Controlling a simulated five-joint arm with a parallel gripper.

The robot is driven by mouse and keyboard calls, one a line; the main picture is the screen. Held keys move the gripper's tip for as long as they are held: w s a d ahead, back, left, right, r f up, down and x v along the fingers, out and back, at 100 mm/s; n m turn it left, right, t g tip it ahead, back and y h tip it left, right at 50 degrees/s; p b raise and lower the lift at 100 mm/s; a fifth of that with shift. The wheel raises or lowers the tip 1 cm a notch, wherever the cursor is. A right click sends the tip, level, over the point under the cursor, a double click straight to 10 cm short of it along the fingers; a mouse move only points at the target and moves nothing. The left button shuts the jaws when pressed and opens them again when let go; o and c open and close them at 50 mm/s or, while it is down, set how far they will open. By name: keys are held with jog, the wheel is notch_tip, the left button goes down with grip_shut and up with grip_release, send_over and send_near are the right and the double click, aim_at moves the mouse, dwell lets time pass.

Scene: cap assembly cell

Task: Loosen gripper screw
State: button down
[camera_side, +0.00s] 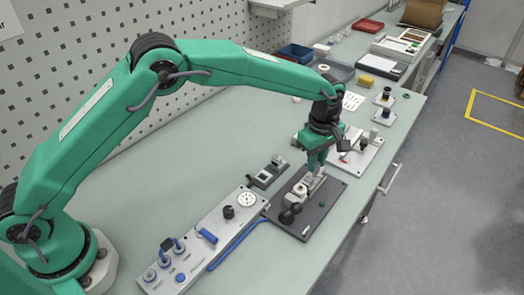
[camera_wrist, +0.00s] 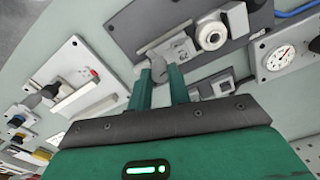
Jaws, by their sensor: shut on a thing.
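A dark base plate (camera_side: 325,208) lies on the bench and carries a metal clamp fixture (camera_side: 313,183). In the wrist view, the plate (camera_wrist: 135,22) fills the top, with the fixture's light block (camera_wrist: 178,50) and a pale ring (camera_wrist: 212,36) beside it. My gripper (camera_side: 312,170) points down at the fixture. In the wrist view, my green fingers (camera_wrist: 159,76) are shut on a small grey knob, which looks like the gripper screw (camera_wrist: 156,63), at the fixture's end. The fingertips partly hide it. Its thread is not visible.
A grey panel (camera_side: 190,262) with a dial and knobs stands at the plate's left. A white-topped fixture (camera_side: 365,155) stands behind right. Bench space is clear left of the panel.

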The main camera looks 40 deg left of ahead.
jog(key=shift+r+n, duration=0.15)
jog(key=shift+n, duration=1.25)
jog(key=c, duration=1.3)
grip_release()
jog(key=shift+r, duration=3.85)
jog(key=shift+a+r, duration=0.1)
